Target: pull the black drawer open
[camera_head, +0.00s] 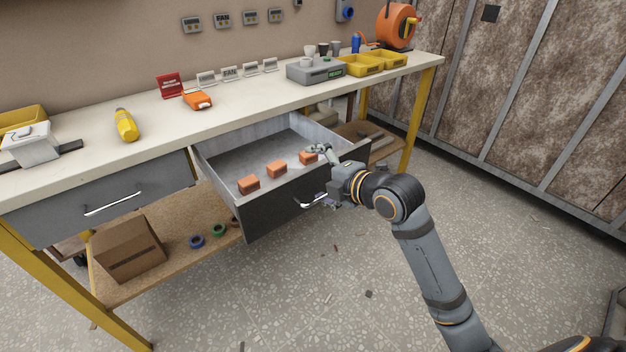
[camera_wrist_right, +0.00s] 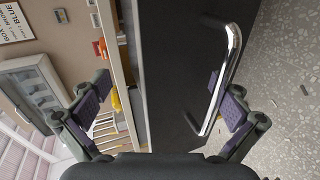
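The black drawer (camera_head: 272,213) stands pulled out from under the workbench, its grey inside showing and three orange blocks within. Its chrome handle (camera_head: 313,202) is on the front face. My right gripper (camera_head: 323,175) is at the right part of this front, one finger above the drawer's top edge and the other low by the handle. In the right wrist view my right gripper (camera_wrist_right: 163,103) has its fingers wide apart. The handle (camera_wrist_right: 230,62) lies close to the right finger there; whether they touch I cannot tell. My left gripper is not in view.
A closed grey drawer (camera_head: 107,198) is at left in the workbench (camera_head: 245,103). A cardboard box (camera_head: 130,248) and tape rolls lie on the lower shelf. Yellow legs (camera_head: 418,115) support the bench. The floor (camera_head: 300,290) in front of the open drawer is mostly clear.

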